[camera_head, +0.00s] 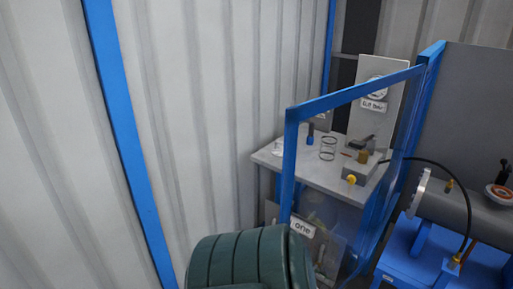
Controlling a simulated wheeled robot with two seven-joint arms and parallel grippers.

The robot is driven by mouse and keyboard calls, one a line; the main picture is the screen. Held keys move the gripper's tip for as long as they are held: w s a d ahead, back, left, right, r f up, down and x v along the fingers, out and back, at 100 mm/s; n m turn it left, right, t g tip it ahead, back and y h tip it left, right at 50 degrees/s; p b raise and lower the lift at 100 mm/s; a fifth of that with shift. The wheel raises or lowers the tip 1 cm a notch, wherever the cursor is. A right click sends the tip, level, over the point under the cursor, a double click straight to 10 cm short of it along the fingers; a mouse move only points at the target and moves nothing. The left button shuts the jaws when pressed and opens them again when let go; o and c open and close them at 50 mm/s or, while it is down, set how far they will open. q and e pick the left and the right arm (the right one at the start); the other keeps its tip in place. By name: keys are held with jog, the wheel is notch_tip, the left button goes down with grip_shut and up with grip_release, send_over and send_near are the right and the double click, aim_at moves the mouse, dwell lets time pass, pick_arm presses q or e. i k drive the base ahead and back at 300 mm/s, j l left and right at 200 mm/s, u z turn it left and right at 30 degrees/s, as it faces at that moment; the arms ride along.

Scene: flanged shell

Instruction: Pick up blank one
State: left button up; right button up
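A sign ending in "one" (303,229) shows low in the middle, partly hidden by a dark green ribbed cylinder. It sits by a grey plate-like surface (329,246) under the worktable, seen partly behind a blue-framed clear panel. I cannot tell for sure whether this plate is blank one. Neither of my grippers is in view.
The green ribbed cylinder (247,262) fills the bottom middle. A blue-framed clear panel (292,160) stands before the pale worktable (264,157), which holds small items and an upright labelled plate (393,110). Blue machinery (415,262) stands right; corrugated wall (200,110) left.

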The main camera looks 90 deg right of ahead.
aim_at(277, 151)
jog(key=i+z, duration=0.1)
jog(key=z, duration=0.25)
jog(key=i+z, duration=0.15)
jog(key=z, duration=0.25)
jog(key=i+z, duration=0.1)
jog(key=z, duration=0.25)
jog(key=i+z, duration=0.15)
jog(key=z, duration=0.25)
jog(key=i+z, duration=0.15)
jog(key=z, duration=0.25)
jog(key=i+z, duration=0.1)
jog(key=z, duration=0.3)
jog(key=i+j+z, duration=0.1)
jog(key=z, duration=0.3)
jog(key=i+z, duration=0.2)
jog(key=z, duration=0.2)
jog(key=i+j+z, duration=0.15)
jog(key=z, duration=0.25)
jog(key=i+j+z, duration=0.15)
jog(key=z, duration=0.2)
jog(key=i+j+z, duration=0.2)
jog(key=z, duration=0.2)
jog(key=i+j+z, duration=0.35)
jog(key=k+j, duration=0.05)
jog(key=k, duration=0.05)
